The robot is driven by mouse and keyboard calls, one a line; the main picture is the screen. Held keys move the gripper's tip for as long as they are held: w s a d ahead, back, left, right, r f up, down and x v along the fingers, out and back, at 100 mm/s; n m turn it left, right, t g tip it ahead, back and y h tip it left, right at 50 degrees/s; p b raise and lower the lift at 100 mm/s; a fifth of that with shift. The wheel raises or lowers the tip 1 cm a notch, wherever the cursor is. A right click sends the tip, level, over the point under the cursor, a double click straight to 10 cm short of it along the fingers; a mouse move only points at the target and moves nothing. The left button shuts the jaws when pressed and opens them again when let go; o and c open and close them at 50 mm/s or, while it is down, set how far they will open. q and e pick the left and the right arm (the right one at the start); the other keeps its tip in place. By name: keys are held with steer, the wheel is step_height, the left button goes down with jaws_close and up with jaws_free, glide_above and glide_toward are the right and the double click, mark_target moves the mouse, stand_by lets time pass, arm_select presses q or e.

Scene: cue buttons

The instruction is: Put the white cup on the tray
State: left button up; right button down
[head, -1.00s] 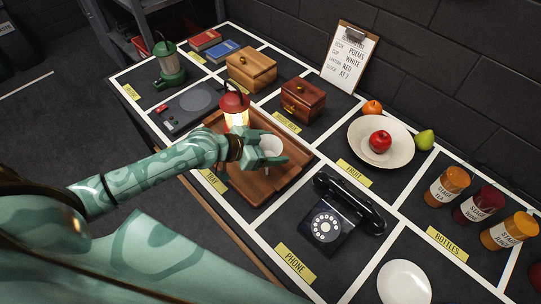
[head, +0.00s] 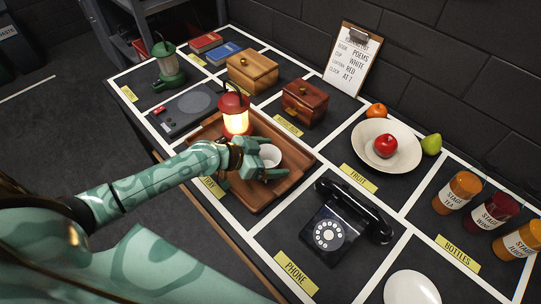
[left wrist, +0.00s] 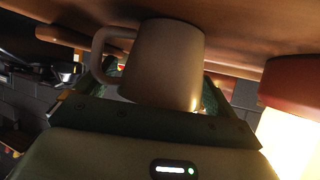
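The white cup (head: 269,155) is upright over the right part of the wooden tray (head: 292,160), partly hidden by my left gripper (head: 262,168). My left gripper is at the cup, with fingers on both sides of it, and looks shut on it. In the left wrist view the cup (left wrist: 170,62) fills the middle, handle to the left, and its base is at or very near the tray surface (left wrist: 235,30); I cannot tell if it touches. My right gripper is not in view.
A lit red lantern (head: 235,112) stands on the tray close beside my left gripper. A black phone (head: 340,230) is in front to the right. A plate with a red apple (head: 385,146), a wooden box (head: 304,103) and a turntable (head: 190,108) surround the tray.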

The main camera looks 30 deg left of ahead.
arm_select(q)
steer(key=shift+r, duration=0.2)
steer(key=v, duration=1.2)
steer(key=shift+f+p, duration=0.15)
steer(key=shift+p, duration=0.3)
steer(key=shift+s, duration=0.1)
